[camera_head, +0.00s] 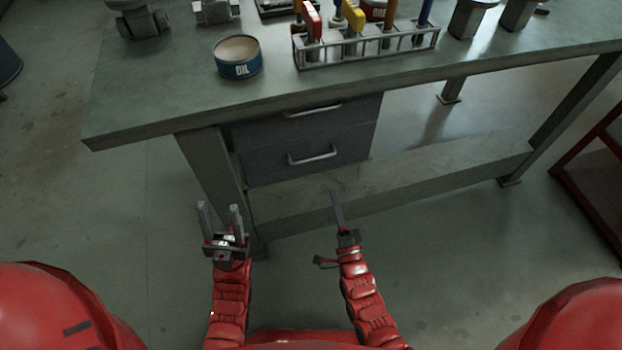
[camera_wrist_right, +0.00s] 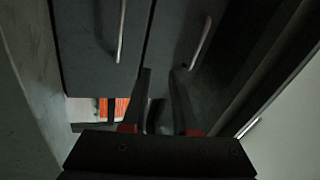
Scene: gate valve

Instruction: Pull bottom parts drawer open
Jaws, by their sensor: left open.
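The bottom drawer (camera_head: 340,151) is the lower of two dark drawers under the workbench, with a pale bar handle (camera_head: 312,156). It looks closed. My right gripper (camera_head: 335,193) is in front of the drawers, below the bottom handle in the head view, with no visible contact. In the right wrist view its fingers (camera_wrist_right: 162,72) are apart and nothing is between them. That view is turned: two handles run lengthwise, one at the upper left, the other handle (camera_wrist_right: 201,42) just beyond the fingertips. My left gripper (camera_head: 220,208) is open and empty, left of the drawers.
The top drawer (camera_head: 346,112) is above, also closed. The workbench top (camera_head: 160,90) overhangs the drawers and carries an oil can (camera_head: 237,57) and a tool rack (camera_head: 367,46). A bench leg (camera_head: 208,165) stands left of the drawers. The floor in front is clear.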

